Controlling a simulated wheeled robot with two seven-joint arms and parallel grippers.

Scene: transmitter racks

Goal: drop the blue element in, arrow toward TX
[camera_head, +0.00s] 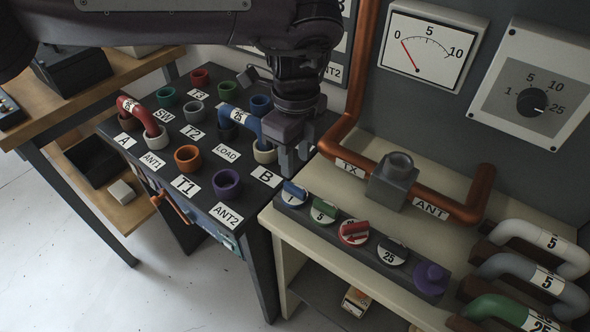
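The blue element (294,190), with a white face marked 1, sits at the left end of a dark element holder (330,226) on the cream bench. I cannot make out an arrow on it. My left gripper (293,168) points down just above and behind the blue element, not touching it as far as I can see. Its fingers look apart, with nothing between them. The grey meter block (391,186) with a round socket (400,161) on top sits in the copper line, between the TX label (350,168) at left and the ANT label (431,207) at right. My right gripper is out of view.
Green (324,209), red (354,231), black (392,250) and purple (431,279) elements share the holder. Thick U-links (540,245) lie at right. A patch panel (205,165) with coloured sockets stands at left. The copper pipe (361,65) rises behind the gripper.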

